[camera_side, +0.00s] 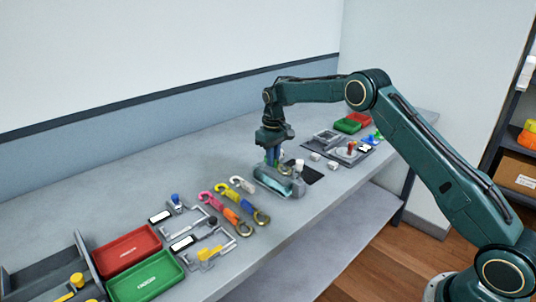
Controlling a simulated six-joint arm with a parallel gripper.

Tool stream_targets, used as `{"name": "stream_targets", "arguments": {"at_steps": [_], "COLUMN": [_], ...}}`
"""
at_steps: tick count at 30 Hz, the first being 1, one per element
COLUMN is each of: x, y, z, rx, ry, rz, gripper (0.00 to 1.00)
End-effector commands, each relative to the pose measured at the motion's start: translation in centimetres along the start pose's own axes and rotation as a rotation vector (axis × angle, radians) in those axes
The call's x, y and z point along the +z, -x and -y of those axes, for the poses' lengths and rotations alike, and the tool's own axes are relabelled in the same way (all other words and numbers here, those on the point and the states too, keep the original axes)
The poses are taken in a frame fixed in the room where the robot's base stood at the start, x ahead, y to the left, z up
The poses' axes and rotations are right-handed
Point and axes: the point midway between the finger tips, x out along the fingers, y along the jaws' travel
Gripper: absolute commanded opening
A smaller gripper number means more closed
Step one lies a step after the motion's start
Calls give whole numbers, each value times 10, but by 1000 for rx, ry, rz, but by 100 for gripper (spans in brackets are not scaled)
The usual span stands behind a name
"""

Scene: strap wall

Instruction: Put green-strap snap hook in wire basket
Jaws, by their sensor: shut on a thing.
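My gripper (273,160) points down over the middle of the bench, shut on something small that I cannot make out. Just below it lies a grey-teal long shape (283,184); I cannot tell whether they touch. Several snap hooks lie left of it: a pink hook (205,197) with an orange strap (230,214), a yellow hook (222,188) with a blue strap (244,205), and a white hook (241,184). I cannot pick out a green strap for certain. I cannot identify a wire basket for certain.
A red tray (128,250) and a green tray (147,277) stand at the front left. Grey fixtures (207,255) lie beside them. A black pad (313,173) and small white blocks (332,165) are right of my gripper. Further trays (347,126) stand at the far right.

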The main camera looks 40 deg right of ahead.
Motion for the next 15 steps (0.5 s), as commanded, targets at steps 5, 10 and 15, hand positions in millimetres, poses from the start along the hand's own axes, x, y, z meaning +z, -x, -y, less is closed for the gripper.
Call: {"name": "stream_targets", "arguments": {"at_steps": [5,10,15], "x": [0,0,0], "y": [-2,-2,-2], "z": [0,0,0], "rx": [0,0,0], "ry": [0,0,0], "rz": [0,0,0], "gripper": [0,0,30]}}
